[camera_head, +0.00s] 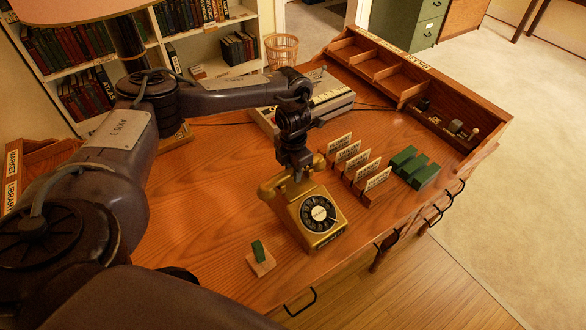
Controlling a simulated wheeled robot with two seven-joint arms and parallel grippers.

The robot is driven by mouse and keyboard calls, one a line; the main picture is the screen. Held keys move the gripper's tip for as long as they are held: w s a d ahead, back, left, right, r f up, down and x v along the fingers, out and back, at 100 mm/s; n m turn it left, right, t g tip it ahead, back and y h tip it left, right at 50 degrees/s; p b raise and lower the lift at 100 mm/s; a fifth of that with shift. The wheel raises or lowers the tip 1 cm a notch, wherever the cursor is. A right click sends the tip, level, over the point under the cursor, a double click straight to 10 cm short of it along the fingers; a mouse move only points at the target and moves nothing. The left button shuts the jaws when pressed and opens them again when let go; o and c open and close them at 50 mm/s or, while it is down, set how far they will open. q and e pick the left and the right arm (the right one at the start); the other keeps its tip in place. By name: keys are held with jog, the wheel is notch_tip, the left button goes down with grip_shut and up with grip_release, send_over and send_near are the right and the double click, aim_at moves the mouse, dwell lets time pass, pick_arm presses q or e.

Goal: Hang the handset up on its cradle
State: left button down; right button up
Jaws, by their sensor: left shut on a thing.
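A gold rotary telephone (323,238) with a black and white dial stands on the wooden desk, near its front edge. A gold handset (268,190) lies across the top of the telephone, over the cradle. My left gripper (297,172) points down from above and is shut on the middle of the handset, hiding that part. Both rounded ends of the handset show on either side of the gripper. The cradle itself is mostly hidden, so I cannot tell whether the handset rests on it or is just above it. My right gripper is not in view.
Right of the telephone stand several labelled cards in wooden holders (352,164) and green blocks (414,168). A typewriter-like machine (330,98) is behind. A small green piece on a wooden base (261,262) stands front left. A compartmented organiser (400,84) lines the far edge.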

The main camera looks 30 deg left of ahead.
pick_arm(q)
jog(key=shift+f, duration=0.4)
jog(key=c, duration=1)
grip_release()
jog(key=shift+c, duration=0.2)
jog(key=shift+r+b, duration=0.3)
jog(key=shift+b, duration=0.05)
notch_tip(320, 180, up, 7)
jog(key=shift+r, duration=0.15)
